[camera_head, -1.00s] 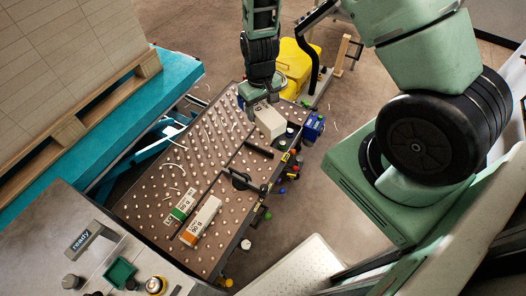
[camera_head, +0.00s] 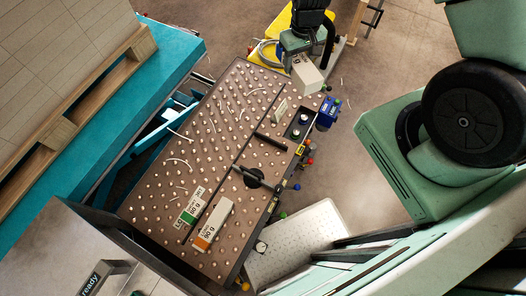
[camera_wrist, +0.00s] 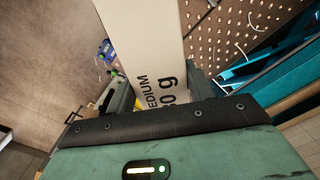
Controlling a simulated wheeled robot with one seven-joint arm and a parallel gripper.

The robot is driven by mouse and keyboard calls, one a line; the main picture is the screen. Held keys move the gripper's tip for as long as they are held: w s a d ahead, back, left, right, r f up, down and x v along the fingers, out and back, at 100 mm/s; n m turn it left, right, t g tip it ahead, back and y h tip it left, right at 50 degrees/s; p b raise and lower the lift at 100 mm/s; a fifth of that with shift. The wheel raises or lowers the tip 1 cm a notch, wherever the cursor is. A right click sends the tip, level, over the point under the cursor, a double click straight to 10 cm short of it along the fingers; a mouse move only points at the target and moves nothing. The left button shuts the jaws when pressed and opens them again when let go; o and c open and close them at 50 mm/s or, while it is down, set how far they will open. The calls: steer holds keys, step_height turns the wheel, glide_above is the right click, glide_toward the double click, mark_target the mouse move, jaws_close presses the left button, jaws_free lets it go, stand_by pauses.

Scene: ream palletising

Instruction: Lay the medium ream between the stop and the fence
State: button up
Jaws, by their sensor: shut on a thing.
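My gripper (camera_head: 303,58) is shut on the medium ream (camera_head: 307,77), a pale block at the far right corner of the ball-studded table (camera_head: 225,120). In the wrist view the ream (camera_wrist: 145,40) sits between the fingers (camera_wrist: 160,95), with "MEDIUM" and part of a weight mark readable. Whether it touches the table is unclear. A thin dark rail, seemingly the fence (camera_head: 238,158), runs lengthwise along the table. A short black bar (camera_head: 270,142) and a black lever (camera_head: 250,177) lie right of it; which is the stop is unclear.
A green-marked ream (camera_head: 191,207) and an orange-marked ream (camera_head: 214,225) lie side by side at the table's near end. A small pale tag (camera_head: 280,110) stands near the rail. A blue box (camera_head: 327,113) and coloured knobs line the right edge. The upper left surface is clear of reams.

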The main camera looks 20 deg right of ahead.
steer(key=shift+f+b, duration=0.3)
steer(key=shift+f, duration=0.3)
steer(key=shift+s+f, duration=0.15)
steer(key=shift+f+b, duration=0.8)
steer(key=shift+b, duration=0.2)
steer(key=a+f+m+b, duration=0.4)
steer(key=f+b, duration=0.7)
steer(key=b, duration=0.1)
steer(key=s+a+f+m+b, duration=0.1)
steer(key=a+f+m+b, duration=0.25)
steer(key=f+b, duration=0.75)
steer(key=a+f+m+b, duration=0.3)
steer(key=a+f+b, duration=0.2)
steer(key=f+b, duration=1.05)
steer(key=f, duration=0.4)
steer(key=f+b, duration=0.5)
steer(key=f, duration=0.3)
steer(key=shift+s+d+f+b, duration=0.1)
steer(key=shift+d+f+b, duration=0.1)
steer(key=shift+f+b, duration=0.1)
